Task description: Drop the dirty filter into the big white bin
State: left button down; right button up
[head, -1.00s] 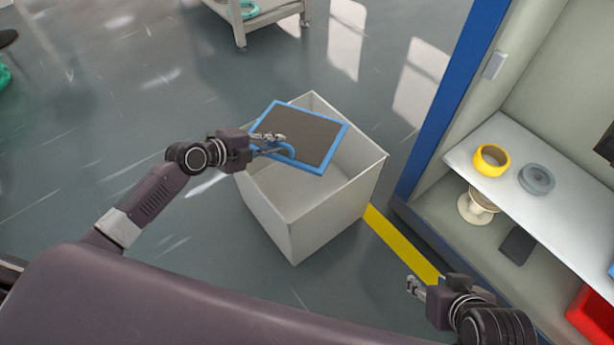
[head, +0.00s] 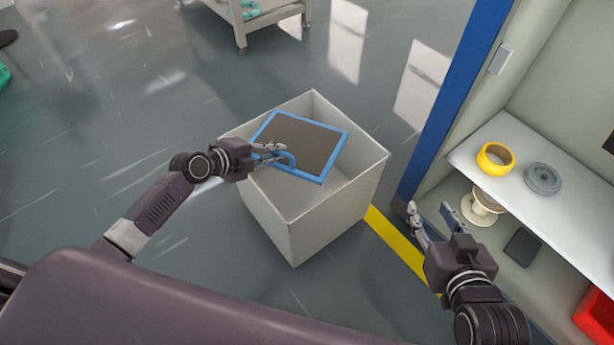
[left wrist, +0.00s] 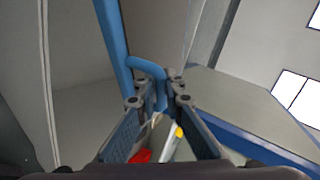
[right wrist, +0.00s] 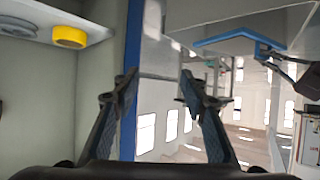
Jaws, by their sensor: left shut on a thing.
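The dirty filter (head: 305,145) is a dark panel with a blue frame and a blue handle. My left gripper (head: 272,153) is shut on the handle, which also shows between the fingers in the left wrist view (left wrist: 148,70). The filter is tilted over the opening of the big white bin (head: 325,225). In the head view it overlaps the bin's inside, and I cannot tell if it touches the walls. The filter's edge also shows in the right wrist view (right wrist: 240,40). My right gripper (head: 430,215) is open and empty, right of the bin.
A shelf (head: 505,160) at the right, behind a blue post (head: 455,95), holds a yellow ring (head: 495,158) and a grey disc (head: 542,179). A white spool (head: 482,207) and a red box (head: 597,318) are lower. Floor left of the bin is clear.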

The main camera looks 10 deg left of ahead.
pick_arm(q)
jog(key=shift+f, duration=0.25)
pick_arm(e)
jog(key=shift+w+a+r+t, duration=0.15)
jog(key=shift+w+r+t, duration=0.15)
jog(key=shift+r, duration=0.15)
jog(key=shift+w+a+r+t, duration=0.1)
jog(key=shift+w+r+t, duration=0.15)
jog(key=shift+r, duration=0.2)
pick_arm(q)
jog(key=c, duration=2)
grip_release()
jog(key=shift+o, duration=0.2)
jog(key=shift+f, duration=0.1)
jog(key=shift+s, duration=0.1)
jog(key=v, duration=1.2)
